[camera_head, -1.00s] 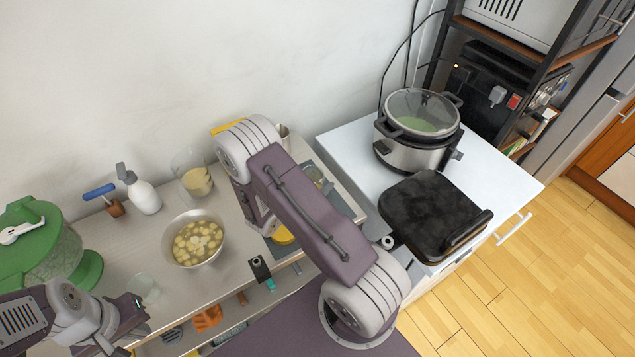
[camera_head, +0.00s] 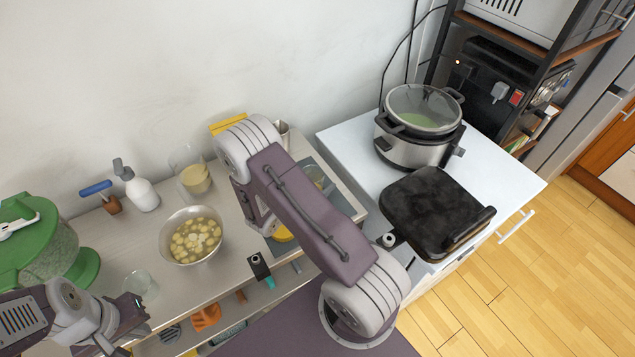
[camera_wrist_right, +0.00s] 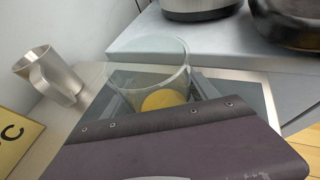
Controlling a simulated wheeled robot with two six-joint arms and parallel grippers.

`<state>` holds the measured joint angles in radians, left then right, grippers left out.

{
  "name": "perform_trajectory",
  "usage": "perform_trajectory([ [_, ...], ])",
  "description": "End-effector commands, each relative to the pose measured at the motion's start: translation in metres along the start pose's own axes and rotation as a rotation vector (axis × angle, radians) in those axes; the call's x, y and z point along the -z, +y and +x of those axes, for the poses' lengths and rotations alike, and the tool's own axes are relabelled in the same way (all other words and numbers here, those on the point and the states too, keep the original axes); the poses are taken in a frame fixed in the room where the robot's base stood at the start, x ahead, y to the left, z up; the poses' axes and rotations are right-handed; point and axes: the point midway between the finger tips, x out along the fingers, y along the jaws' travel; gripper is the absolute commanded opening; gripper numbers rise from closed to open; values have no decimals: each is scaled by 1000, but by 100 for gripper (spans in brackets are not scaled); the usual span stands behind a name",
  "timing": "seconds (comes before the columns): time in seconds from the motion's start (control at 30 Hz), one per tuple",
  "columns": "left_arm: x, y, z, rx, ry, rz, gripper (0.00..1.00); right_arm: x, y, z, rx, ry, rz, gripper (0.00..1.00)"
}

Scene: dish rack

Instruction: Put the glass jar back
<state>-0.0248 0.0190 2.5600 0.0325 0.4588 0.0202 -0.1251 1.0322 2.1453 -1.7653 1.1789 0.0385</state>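A clear glass jar (camera_wrist_right: 150,65) stands in the middle of the right wrist view, with a yellow round thing (camera_wrist_right: 163,99) showing through or in it. It shows partly in the head view (camera_head: 316,175), behind my right arm. Its lower part is hidden by a purple part of mine. My right gripper's fingers are not seen in either view, so I cannot tell whether they touch the jar. My left gripper (camera_head: 128,322) is at the lower left of the head view, apparently open and empty, just below a small clear glass (camera_head: 140,283).
A bowl of cut food (camera_head: 193,236), a glass with yellowish content (camera_head: 194,177), a spray bottle (camera_head: 140,190) and a green-lidded container (camera_head: 45,245) stand on the left counter. A cooker (camera_head: 417,135) and black grill (camera_head: 432,212) occupy the white counter (camera_head: 345,140). A metal mug (camera_wrist_right: 50,76) stands left of the jar.

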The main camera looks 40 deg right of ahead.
Motion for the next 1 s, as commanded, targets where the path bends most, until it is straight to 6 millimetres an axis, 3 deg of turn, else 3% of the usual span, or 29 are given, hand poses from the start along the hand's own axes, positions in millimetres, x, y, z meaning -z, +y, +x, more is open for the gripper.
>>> perform_trajectory([
  [0.43, 0, 0, 1, 0, 0, 0, 0, 0, 1, -7, -2, 1, -1, 82],
  [0.8, -1, 0, 6, 0, 0, 0, 0, 0, 1, -75, -5, 0, -1, 82],
  [1.0, -1, 0, 6, 0, 0, 0, 0, 0, 0, -91, -1, 1, -1, 82],
])
